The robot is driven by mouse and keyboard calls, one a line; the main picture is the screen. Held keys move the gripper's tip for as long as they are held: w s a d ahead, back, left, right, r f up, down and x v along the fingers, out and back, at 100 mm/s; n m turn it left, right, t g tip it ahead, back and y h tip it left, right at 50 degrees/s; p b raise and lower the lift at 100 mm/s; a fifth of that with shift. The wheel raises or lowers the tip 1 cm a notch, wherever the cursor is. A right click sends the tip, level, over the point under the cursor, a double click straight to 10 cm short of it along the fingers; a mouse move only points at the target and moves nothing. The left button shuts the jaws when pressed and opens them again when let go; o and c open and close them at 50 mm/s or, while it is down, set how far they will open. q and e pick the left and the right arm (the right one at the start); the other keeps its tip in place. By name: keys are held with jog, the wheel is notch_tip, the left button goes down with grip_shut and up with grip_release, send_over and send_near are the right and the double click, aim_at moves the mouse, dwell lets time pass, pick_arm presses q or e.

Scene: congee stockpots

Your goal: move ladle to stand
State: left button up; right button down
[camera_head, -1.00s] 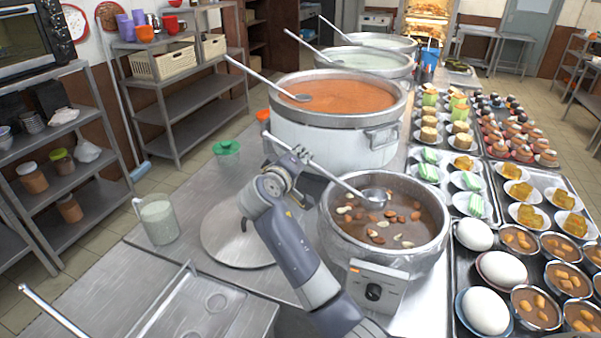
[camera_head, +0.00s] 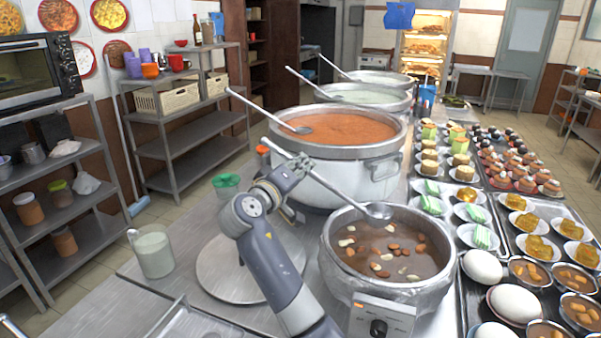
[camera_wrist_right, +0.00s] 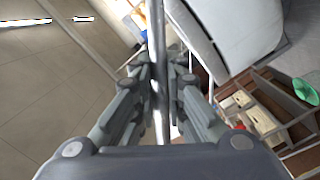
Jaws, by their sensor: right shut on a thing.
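My right gripper (camera_head: 298,165) is shut on the metal handle of a ladle (camera_head: 345,194). The handle slants down to the right, and its bowl shows in front of the big pot, above the far rim of the nearest pot (camera_head: 328,262) of brown congee with nuts. In the right wrist view the ladle handle (camera_wrist_right: 157,40) runs between the fingers of the same gripper (camera_wrist_right: 160,82). A round grey metal plate (camera_head: 225,282) lies on the counter left of the nearest pot, partly behind my arm. I cannot tell which thing is the stand. My left gripper is out of view.
A big pot (camera_head: 330,178) of orange congee stands behind, with another ladle (camera_head: 262,108) resting across it. A green-lidded container (camera_head: 226,182) and a glass jug (camera_head: 153,252) stand on the counter at left. Trays of dishes (camera_head: 515,300) fill the right side.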

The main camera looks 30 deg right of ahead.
jog(key=shift+r, duration=0.5)
